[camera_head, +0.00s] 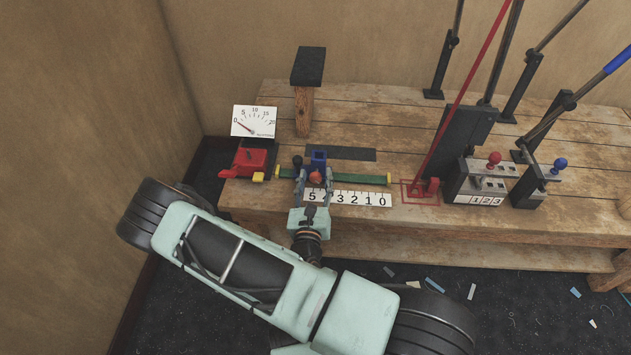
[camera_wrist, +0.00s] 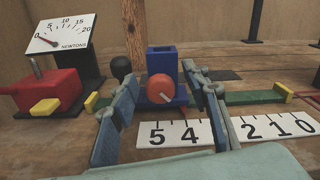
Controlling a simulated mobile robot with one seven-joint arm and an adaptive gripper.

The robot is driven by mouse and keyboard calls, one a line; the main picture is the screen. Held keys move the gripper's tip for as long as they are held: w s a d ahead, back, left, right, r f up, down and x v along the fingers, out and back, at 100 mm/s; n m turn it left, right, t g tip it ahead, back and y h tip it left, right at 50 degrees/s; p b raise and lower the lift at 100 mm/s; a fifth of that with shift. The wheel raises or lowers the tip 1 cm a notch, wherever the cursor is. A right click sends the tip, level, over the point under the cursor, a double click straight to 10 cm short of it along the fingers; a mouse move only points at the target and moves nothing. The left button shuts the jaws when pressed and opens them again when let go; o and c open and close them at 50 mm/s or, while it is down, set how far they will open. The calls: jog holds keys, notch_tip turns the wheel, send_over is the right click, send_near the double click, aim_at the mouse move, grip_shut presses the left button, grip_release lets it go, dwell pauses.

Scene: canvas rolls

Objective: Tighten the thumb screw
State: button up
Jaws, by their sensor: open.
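The thumb screw appears to be the round orange knob (camera_head: 315,178) on the front of a blue slider block (camera_head: 318,156); knob (camera_wrist: 160,88) and block (camera_wrist: 162,60) also show in the wrist view. The block sits on a green rail (camera_head: 350,178) with yellow ends. My gripper (camera_head: 314,174) is open, with one finger left and one right of the knob. In the wrist view, gaps show between the knob and both fingers of my gripper (camera_wrist: 160,80). I cannot tell whether the fingertips reach the block. The screw's thread is hidden.
A number scale (camera_head: 365,198) lies in front of the rail, partly hidden by my gripper. A red block (camera_head: 253,160) and a newton dial (camera_head: 254,121), needle near zero, stand left. A black-topped wooden post (camera_head: 305,95) stands behind. Levers (camera_head: 495,159) stand right.

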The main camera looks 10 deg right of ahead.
notch_tip(320, 180, up, 9)
jog(key=shift+f, duration=0.2)
dwell(0.6)
